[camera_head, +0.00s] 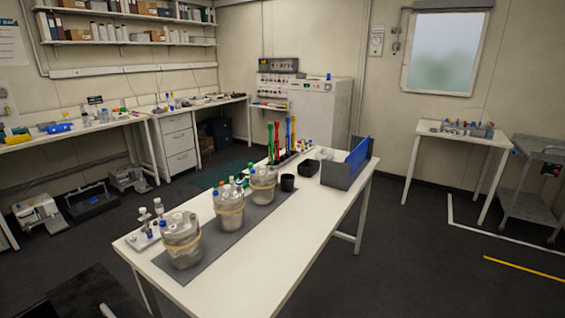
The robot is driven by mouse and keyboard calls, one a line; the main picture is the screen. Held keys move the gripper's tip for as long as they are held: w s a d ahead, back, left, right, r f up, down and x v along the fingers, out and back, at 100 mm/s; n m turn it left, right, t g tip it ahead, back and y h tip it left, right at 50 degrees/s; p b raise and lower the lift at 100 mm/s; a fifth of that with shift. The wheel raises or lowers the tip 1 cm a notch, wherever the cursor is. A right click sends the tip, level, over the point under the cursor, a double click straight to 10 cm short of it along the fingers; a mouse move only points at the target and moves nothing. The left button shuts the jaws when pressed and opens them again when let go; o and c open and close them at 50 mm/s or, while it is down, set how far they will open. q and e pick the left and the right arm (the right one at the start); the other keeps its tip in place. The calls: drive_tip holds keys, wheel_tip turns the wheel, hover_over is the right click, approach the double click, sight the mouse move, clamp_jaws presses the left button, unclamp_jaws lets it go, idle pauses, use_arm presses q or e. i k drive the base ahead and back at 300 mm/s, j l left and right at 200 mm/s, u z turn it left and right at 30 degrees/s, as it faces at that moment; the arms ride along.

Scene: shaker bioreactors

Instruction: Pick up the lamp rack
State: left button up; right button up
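No label marks a lamp rack, and I cannot tell for certain which thing it is. A dark rack (287,160) holding upright red, green and blue sticks (291,135) stands at the far left edge of the central white table (290,245). A small pale rack (145,240) with capped bottles stands at the table's near left corner. Another small rack (478,130) with little items sits on the white side table at the right.
Three banded clear vessels (181,240) stand on a grey mat (215,250). A black cup (287,183), a black tray (309,168) and a grey-blue bin (346,165) stand toward the far end. The table's right side is clear. A metal cart (535,190) stands far right.

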sight(283, 159)
drive_tip(key=u, duration=4.3)
drive_tip(key=i+j, duration=0.25)
drive_tip(key=i+j+u, duration=0.15)
drive_tip(key=i, duration=0.35)
drive_tip(key=i+j, duration=0.25)
drive_tip(key=i+l+z, duration=0.2)
drive_tip(key=i+z, duration=0.15)
drive_tip(key=z, duration=0.15)
drive_tip(key=i+l+z, duration=0.1)
drive_tip(key=i+z, duration=0.7)
drive_tip(key=z, duration=0.2)
drive_tip(key=i+j+z, duration=0.3)
drive_tip(key=z, duration=0.15)
drive_tip(key=i+l+z, duration=0.1)
drive_tip(key=i+z, duration=0.2)
drive_tip(key=i, duration=0.5)
drive_tip(key=i+z, duration=0.3)
drive_tip(key=i, duration=0.5)
drive_tip(key=i+z, duration=0.7)
drive_tip(key=i, duration=0.25)
drive_tip(key=i+j+z, duration=0.35)
drive_tip(key=i+l+z, duration=0.2)
drive_tip(key=i+z, duration=0.2)
drive_tip(key=i+l+z, duration=0.15)
drive_tip(key=i+z, duration=0.5)
drive_tip(key=z, duration=0.2)
drive_tip(key=i+j+z, duration=0.15)
drive_tip(key=i+z, duration=0.55)
drive_tip(key=i, duration=1.7)
